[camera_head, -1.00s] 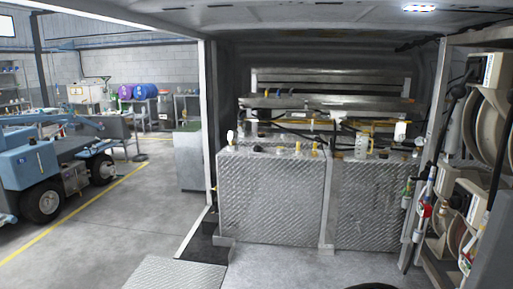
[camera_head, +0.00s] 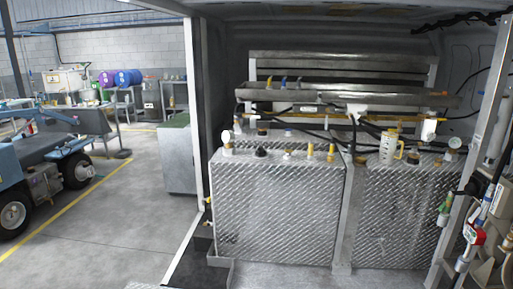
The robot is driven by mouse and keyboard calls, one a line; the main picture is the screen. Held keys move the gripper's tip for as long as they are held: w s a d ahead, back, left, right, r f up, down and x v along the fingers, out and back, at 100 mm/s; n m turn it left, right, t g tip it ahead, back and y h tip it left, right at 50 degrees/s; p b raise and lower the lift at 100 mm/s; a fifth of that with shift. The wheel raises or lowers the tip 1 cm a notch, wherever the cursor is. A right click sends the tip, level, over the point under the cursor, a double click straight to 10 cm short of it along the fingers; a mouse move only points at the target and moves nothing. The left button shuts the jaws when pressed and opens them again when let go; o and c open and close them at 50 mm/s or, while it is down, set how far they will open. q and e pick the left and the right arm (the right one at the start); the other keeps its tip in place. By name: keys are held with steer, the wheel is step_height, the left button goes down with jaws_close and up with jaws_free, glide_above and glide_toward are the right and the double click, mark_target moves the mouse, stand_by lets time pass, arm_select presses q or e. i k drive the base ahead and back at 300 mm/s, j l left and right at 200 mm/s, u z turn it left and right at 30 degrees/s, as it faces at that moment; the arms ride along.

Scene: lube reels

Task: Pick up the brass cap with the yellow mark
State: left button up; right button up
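A silver diamond-plate tank (camera_head: 275,205) stands inside the vehicle bay, with several small fittings on its top. Two brass-yellow upright fittings (camera_head: 310,150) stand near its front right edge. A dark cap (camera_head: 261,152) sits left of them, and a brown-and-dark cap (camera_head: 263,133) stands farther back. I cannot tell which of these is the brass cap with the yellow mark; they are too small to read. Neither of my grippers is in view.
A second diamond-plate tank (camera_head: 405,200) stands to the right, with a pale jug (camera_head: 389,147) on top. A ladder-like frame (camera_head: 470,165) and hose nozzles (camera_head: 473,235) are at the right. Metal trays (camera_head: 340,97) hang behind. Open floor (camera_head: 110,220) lies left.

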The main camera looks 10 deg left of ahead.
mark_target(360, 159)
steer(key=i+j, duration=0.2)
steer(key=i, duration=0.25)
steer(key=i+j, duration=0.25)
steer(key=i, duration=0.15)
steer(key=i+j, duration=0.2)
steer(key=i, duration=0.25)
steer(key=i+j, duration=0.25)
steer(key=i, duration=0.2)
